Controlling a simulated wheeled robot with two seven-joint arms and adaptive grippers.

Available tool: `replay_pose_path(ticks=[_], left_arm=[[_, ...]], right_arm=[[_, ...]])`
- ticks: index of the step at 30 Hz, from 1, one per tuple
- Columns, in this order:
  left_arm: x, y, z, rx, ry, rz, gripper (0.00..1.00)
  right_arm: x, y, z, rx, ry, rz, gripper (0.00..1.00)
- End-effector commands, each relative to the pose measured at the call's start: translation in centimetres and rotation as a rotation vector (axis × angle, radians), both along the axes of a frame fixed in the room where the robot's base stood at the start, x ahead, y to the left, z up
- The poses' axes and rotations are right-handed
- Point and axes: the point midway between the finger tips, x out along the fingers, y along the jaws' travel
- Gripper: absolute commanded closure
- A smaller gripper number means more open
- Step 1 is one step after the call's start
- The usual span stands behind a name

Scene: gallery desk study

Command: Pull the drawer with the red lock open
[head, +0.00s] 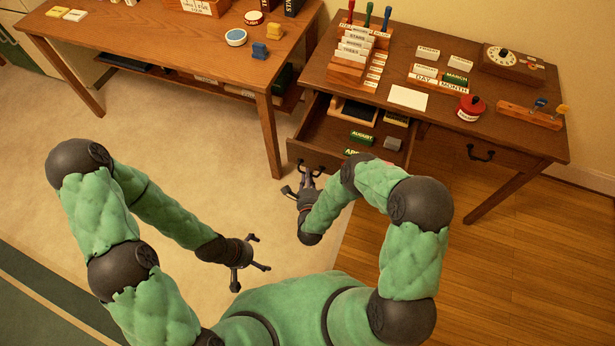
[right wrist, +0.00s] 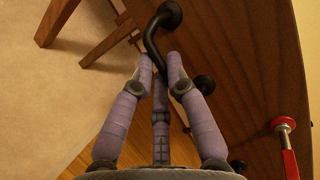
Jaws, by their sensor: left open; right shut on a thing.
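The left drawer (head: 325,132) of the right-hand desk stands pulled out, its inside open to the head view. Its dark curved handle (right wrist: 153,45) is between the finger ends of my right gripper (right wrist: 160,62), which is shut on it. My left gripper (head: 252,262) is open and empty above the floor.
The right drawer, with a black handle (head: 480,153), is closed. The drawer holds green month blocks (head: 361,137), a grey block (head: 392,143) and trays. Another table (head: 180,50) stands left; floor between is clear.

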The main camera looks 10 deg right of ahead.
Motion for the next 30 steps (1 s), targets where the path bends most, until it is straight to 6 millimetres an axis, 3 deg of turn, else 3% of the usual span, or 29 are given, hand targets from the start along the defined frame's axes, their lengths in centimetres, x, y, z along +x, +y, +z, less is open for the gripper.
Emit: replay_pose_path(ticks=[1, 2, 3, 4, 17, 30], left_arm=[[0.0, 0.0, 0.0, 0.0, 0.0, 0.0, 0.0], [0.0, 0.0, 0.0, 0.0, 0.0, 0.0, 0.0], [0.0, 0.0, 0.0, 0.0, 0.0, 0.0, 0.0], [0.0, 0.0, 0.0, 0.0, 0.0, 0.0, 0.0], [0.0, 0.0, 0.0, 0.0, 0.0, 0.0, 0.0], [0.0, 0.0, 0.0, 0.0, 0.0, 0.0, 0.0]], right_arm=[[-0.1, 0.0, -0.1, 0.0, 0.003, -0.001, 1.0], [-0.1, 0.0, -0.1, 0.0, 0.003, -0.001, 0.76], [-0.1, 0.0, -0.1, 0.0, 0.003, -0.001, 0.65], [-0.1, 0.0, -0.1, 0.0, 0.003, -0.001, 0.6], [-0.6, 0.1, 0.1, 0.0, 0.002, 0.0, 0.6], [-8.2, 1.7, 1.4, 0.001, 0.004, 0.003, 0.6]])
